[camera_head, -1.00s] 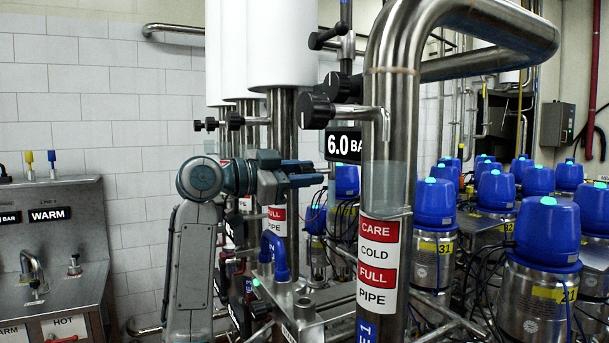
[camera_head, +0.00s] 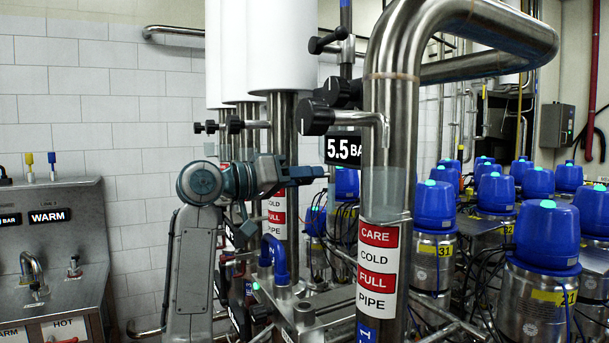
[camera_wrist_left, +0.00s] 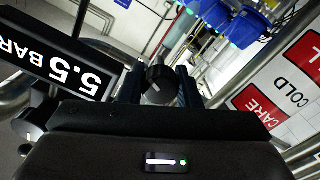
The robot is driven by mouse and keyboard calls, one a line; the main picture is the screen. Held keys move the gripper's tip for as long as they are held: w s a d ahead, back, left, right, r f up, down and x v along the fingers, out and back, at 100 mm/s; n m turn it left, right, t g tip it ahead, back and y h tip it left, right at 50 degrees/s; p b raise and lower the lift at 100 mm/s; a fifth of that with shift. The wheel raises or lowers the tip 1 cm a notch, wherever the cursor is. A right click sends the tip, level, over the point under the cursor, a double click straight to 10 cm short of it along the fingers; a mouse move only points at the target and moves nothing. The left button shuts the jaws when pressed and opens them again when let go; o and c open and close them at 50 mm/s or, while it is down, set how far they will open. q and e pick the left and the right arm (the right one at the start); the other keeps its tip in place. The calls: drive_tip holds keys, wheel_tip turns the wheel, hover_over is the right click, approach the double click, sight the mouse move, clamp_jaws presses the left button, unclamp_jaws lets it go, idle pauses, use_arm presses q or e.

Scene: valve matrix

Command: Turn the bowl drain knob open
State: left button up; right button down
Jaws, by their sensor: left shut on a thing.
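A small black round knob (camera_wrist_left: 157,82) with a pale pointer line shows in the left wrist view, between the fingers of my left gripper (camera_wrist_left: 160,88). I take it to be the bowl drain knob, though I see no label on it. In the head view my left gripper (camera_head: 318,173) reaches in from the left, just below the pressure display (camera_head: 344,147), which reads 5.5 BAR. The fingers are shut on the knob. In the head view the knob itself is hidden or too small to tell. My right gripper is not in view.
A thick steel pipe (camera_head: 389,100) with a CARE COLD FULL PIPE label stands right of the gripper. Larger black knobs (camera_head: 314,116) sit above the display. Several blue-capped valves (camera_head: 547,235) fill the right. A blue-handled part (camera_head: 273,255) is below the arm.

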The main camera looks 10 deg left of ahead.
use_arm(q)
drive_tip(key=n+p, duration=0.1)
drive_tip(key=n, duration=0.2)
drive_tip(key=shift+n, duration=0.8)
drive_tip(key=o, duration=1)
drive_tip(key=shift+a, duration=0.1)
